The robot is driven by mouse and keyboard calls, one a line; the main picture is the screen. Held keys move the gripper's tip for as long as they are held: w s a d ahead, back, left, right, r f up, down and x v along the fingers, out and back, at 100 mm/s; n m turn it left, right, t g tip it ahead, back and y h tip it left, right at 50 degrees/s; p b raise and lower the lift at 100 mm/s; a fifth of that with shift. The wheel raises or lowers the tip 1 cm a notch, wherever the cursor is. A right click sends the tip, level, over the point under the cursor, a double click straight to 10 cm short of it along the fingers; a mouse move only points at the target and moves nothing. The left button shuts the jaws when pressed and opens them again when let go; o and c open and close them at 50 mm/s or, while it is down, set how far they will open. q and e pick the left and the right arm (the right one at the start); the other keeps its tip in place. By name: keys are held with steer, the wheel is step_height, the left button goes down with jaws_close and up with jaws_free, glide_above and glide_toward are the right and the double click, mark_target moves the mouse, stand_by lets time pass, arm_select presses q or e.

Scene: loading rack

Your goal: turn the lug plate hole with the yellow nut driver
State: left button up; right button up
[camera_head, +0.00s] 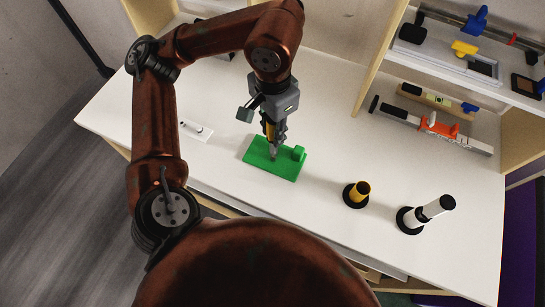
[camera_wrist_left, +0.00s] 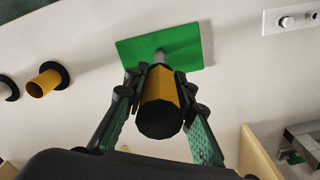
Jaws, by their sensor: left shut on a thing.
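My left gripper (camera_head: 271,128) is shut on the yellow nut driver (camera_head: 270,131), which points down at the green lug plate (camera_head: 282,168). In the left wrist view the driver (camera_wrist_left: 162,90) has a yellow grip with a black end cap toward the camera, held between both fingers (camera_wrist_left: 160,100). Its grey shaft reaches to the green plate (camera_wrist_left: 192,50). The tip is at or just above the plate; I cannot tell if it is in the hole, which is hidden. A small green block stands at the plate's right edge. My right gripper is not in view.
A white plate with small studs (camera_head: 196,131) lies left of the green plate. A yellow holder on a black base (camera_head: 361,194) and a white-and-black one (camera_head: 430,211) stand to the right. A shelf with tools (camera_head: 470,65) is at the back right.

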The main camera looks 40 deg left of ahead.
arm_select(q)
steer(key=n+p, duration=0.1)
steer(key=n, duration=0.6)
steer(key=shift+r+p, duration=0.1)
steer(key=shift+p, duration=0.2)
steer(key=n+p, duration=0.1)
steer(key=n, duration=0.4)
steer(key=shift+n, duration=0.4)
steer(key=shift+d+n+p, duration=0.1)
steer(key=shift+n+p, duration=0.25)
steer(key=shift+n, duration=0.75)
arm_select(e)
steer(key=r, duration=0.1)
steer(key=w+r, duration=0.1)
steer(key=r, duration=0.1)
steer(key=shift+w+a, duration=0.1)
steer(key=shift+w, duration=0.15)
